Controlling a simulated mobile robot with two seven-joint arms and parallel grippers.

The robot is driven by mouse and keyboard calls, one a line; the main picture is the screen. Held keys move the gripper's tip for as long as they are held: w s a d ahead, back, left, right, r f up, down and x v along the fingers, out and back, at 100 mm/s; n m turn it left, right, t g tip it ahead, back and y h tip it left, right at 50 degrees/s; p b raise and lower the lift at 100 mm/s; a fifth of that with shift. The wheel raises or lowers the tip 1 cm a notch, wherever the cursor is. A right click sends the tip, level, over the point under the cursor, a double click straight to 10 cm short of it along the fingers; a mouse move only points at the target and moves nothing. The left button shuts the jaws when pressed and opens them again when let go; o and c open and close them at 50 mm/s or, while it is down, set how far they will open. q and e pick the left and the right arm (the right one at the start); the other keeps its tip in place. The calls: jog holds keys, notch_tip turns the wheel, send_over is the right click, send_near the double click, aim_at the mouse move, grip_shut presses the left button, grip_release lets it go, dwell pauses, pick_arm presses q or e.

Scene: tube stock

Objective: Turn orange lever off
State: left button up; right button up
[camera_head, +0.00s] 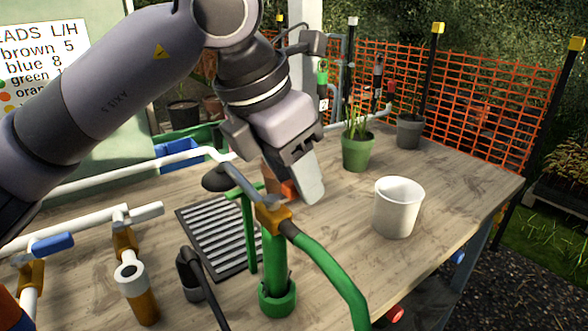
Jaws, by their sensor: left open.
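An orange piece (276,180) shows just behind and left of my left gripper's fingers; it is partly hidden, and I cannot tell whether it is the lever. My left gripper (306,180) reaches down over the table beside it, open, with a pale finger pointing down. I cannot tell whether the finger touches the orange piece. Close below stands a green standpipe (273,260) with a brass-orange valve body (273,214), a grey handle and a green hose (333,273). My right gripper is not in view.
A white cup (398,208) and a potted plant (357,151) stand to the right on the wooden table (460,185). White pipes with a blue lever (52,244) are at left. A dark grooved tray (207,240) lies left of the standpipe. The table's right end is clear.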

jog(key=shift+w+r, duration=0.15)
pick_arm(q)
grip_shut()
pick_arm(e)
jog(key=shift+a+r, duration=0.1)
pick_arm(q)
jog(key=shift+m, duration=0.3)
jog(key=s+m+g+p, duration=0.1)
jog(key=m+g, duration=0.1)
jog(key=m, duration=0.3)
jog(key=s+m+g+p, duration=0.1)
jog(key=m, duration=0.4)
jog(key=s+m+g+p, duration=0.1)
jog(key=m+g+p, duration=0.1)
jog(key=m, duration=0.3)
jog(key=shift+s+g, duration=0.3)
jog(key=shift+s, duration=0.05)
jog(key=shift+s+a+m+g+y+p, duration=0.1)
jog(key=shift+a+m+g+y+p, duration=0.05)
jog(key=shift+m, duration=0.4)
jog(key=shift+s+a+m+g+y+p, duration=0.1)
jog(key=shift+m+g+y+p, duration=0.05)
jog(key=shift+m, duration=0.4)
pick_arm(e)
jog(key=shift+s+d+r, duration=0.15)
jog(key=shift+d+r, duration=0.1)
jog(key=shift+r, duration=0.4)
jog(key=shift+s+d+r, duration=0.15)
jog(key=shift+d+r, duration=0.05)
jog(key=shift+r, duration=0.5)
